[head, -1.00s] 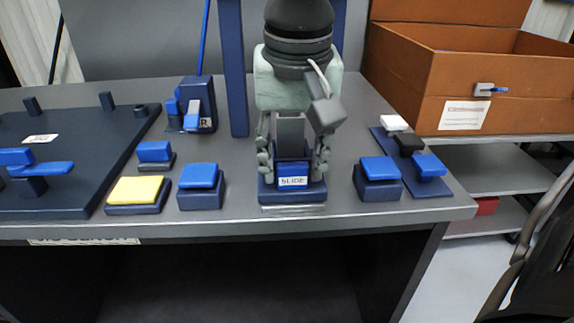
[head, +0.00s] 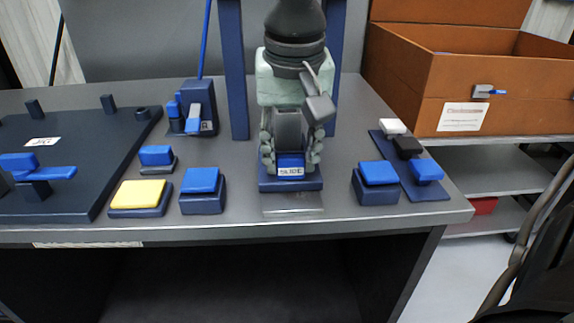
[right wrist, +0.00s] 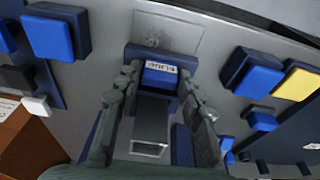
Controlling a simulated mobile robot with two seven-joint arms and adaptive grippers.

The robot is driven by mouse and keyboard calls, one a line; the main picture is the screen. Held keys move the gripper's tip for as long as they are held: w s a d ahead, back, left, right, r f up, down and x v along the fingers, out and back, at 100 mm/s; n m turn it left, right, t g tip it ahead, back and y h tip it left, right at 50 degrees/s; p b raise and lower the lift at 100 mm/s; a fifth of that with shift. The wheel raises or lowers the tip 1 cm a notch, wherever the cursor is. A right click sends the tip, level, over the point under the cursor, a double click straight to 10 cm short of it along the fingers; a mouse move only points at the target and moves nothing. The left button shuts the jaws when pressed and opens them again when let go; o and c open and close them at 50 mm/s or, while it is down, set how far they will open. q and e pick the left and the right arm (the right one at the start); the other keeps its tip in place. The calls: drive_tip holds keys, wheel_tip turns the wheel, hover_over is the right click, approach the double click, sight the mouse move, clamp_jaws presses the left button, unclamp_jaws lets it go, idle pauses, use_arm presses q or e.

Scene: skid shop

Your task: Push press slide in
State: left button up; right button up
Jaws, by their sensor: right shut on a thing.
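The press slide (head: 291,173) is a blue block with a white label on a dark blue base, at the front middle of the bench. My right gripper (head: 290,164) comes down over it from behind and is shut on it, one finger on each side. The slide also shows between the fingers in the right wrist view (right wrist: 160,75). A bare, lighter plate (head: 293,204) lies between the slide and the bench's front edge. Two dark blue press uprights (head: 236,70) stand behind. My arm hides what lies between them. My left gripper is not in view.
Blue-topped blocks stand left (head: 201,182) and right (head: 378,173) of the slide. A yellow-topped block (head: 138,193) sits farther left, near a dark tray (head: 70,185). An orange box (head: 455,80) is at the back right. Clear bench lies on both sides of the slide.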

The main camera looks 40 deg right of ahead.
sight(288, 137)
drive_tip(key=shift+w+d, duration=0.2)
drive_tip(key=shift+w, duration=0.15)
drive_tip(key=shift+w+d+r+p, duration=0.1)
drive_tip(key=shift+w+d+p, duration=0.4)
drive_tip(key=shift+w, duration=0.25)
drive_tip(key=shift+w+d+p, duration=0.4)
drive_tip(key=shift+w+p, duration=0.05)
drive_tip(key=shift+w, duration=0.25)
drive_tip(key=shift+w+d, duration=0.15)
drive_tip(key=shift+w, duration=0.05)
drive_tip(key=shift+w+d+p, duration=0.3)
drive_tip(key=shift+w+p, duration=0.1)
drive_tip(key=shift+w, duration=0.05)
drive_tip(key=shift+w+d+p, duration=0.3)
drive_tip(key=shift+w+d, duration=0.1)
drive_tip(key=shift+w, duration=0.25)
drive_tip(key=shift+w+d+p, duration=0.3)
drive_tip(key=shift+w+d, duration=0.05)
drive_tip(key=shift+w, duration=0.3)
